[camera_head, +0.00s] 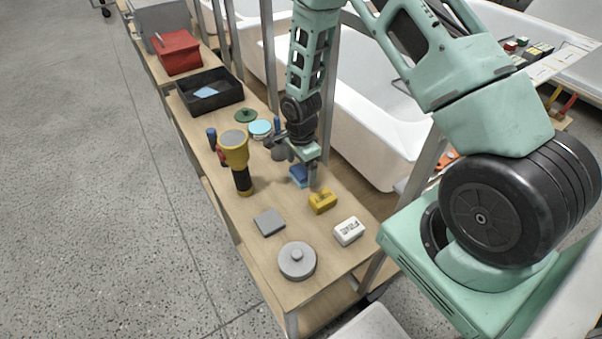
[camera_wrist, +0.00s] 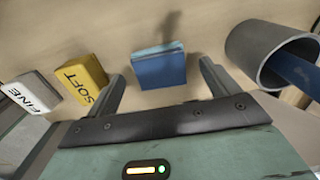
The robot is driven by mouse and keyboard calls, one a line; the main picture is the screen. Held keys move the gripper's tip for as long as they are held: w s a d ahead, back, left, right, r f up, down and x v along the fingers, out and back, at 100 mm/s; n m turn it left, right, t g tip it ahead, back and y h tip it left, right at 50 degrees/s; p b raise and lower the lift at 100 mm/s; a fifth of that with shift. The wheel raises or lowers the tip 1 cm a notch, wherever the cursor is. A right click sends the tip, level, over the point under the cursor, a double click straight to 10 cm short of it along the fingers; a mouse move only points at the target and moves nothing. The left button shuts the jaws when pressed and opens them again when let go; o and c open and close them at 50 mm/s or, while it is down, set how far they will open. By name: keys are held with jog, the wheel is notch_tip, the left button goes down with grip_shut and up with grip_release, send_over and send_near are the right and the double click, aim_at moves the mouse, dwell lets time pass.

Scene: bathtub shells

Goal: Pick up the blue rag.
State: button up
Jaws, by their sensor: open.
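The blue rag (camera_head: 298,174) looks like a small folded blue block on the wooden bench top, under my gripper. In the wrist view the blue rag (camera_wrist: 160,70) lies between the tips of my open gripper (camera_wrist: 161,78), with a gap on each side. In the head view my gripper (camera_head: 304,169) points down at the rag and partly hides it. I cannot tell how far the fingertips are above the bench.
Near the rag are a yellow SOFT block (camera_head: 322,201), a white FINE block (camera_head: 348,231) and a grey cup (camera_wrist: 265,55) with something blue inside. A yellow-and-black tool (camera_head: 235,160) stands left. A black tray (camera_head: 222,102) holds a light blue piece.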

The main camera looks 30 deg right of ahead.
aim_at(301, 170)
jog(key=shift+f, duration=1.1)
jog(key=c, duration=1.2)
jog(key=shift+o, duration=0.2)
jog(key=shift+r+b, duration=0.4)
jog(key=shift+r, duration=4.65)
jog(key=o, duration=0.4)
jog(key=shift+c, duration=1.1)
